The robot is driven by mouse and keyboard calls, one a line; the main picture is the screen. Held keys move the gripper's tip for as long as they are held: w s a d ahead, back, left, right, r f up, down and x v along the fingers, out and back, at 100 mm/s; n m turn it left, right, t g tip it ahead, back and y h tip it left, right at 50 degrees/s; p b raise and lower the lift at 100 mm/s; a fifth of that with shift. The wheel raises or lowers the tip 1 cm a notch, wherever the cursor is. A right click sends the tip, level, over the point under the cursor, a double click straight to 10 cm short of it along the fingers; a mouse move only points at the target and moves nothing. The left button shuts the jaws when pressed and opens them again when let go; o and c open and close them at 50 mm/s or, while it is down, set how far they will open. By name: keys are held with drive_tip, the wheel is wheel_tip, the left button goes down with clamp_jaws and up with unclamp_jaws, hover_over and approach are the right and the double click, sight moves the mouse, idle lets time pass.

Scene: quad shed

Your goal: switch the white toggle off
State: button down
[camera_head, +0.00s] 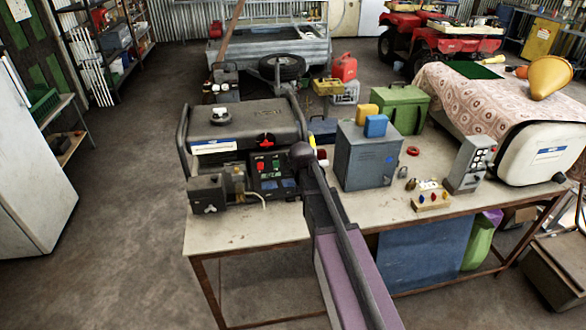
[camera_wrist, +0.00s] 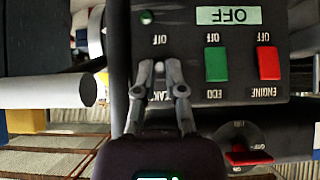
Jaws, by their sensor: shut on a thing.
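The generator's dark control panel (camera_head: 270,178) faces me on the bench. In the wrist view the panel (camera_wrist: 205,120) appears upside down, with a green switch (camera_wrist: 216,64) marked ECO and a red switch (camera_wrist: 268,62) marked ENGINE. My gripper (camera_wrist: 166,72) is at the switch beside the green one. Its fingers are closed around the white toggle (camera_wrist: 159,67), of which only a small pale bit shows between the tips. The toggle's position is mostly hidden. In the head view my arm covers the panel's right side and the gripper.
A red knob (camera_wrist: 250,156) sits close to my gripper on the panel. A grey metal box (camera_head: 363,160) stands right of my arm. The bench front (camera_head: 235,230) is clear.

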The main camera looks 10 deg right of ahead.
drive_tip(key=t+b, duration=0.1)
drive_tip(key=b, duration=0.1)
drive_tip(key=f+t+b, duration=0.1)
drive_tip(key=t+b, duration=0.1)
drive_tip(key=b, duration=0.1)
drive_tip(key=shift+s+f, duration=0.25)
drive_tip(key=shift+f, duration=0.05)
drive_tip(key=shift+t+b, duration=0.9)
drive_tip(key=shift+b, duration=0.3)
drive_tip(key=shift+w, duration=0.1)
drive_tip(key=shift+r, duration=0.1)
drive_tip(key=c, duration=0.7)
unclamp_jaws()
drive_tip(key=shift+w+r+p, duration=0.1)
drive_tip(key=shift+r+p, duration=0.2)
drive_tip(key=shift+p, duration=0.4)
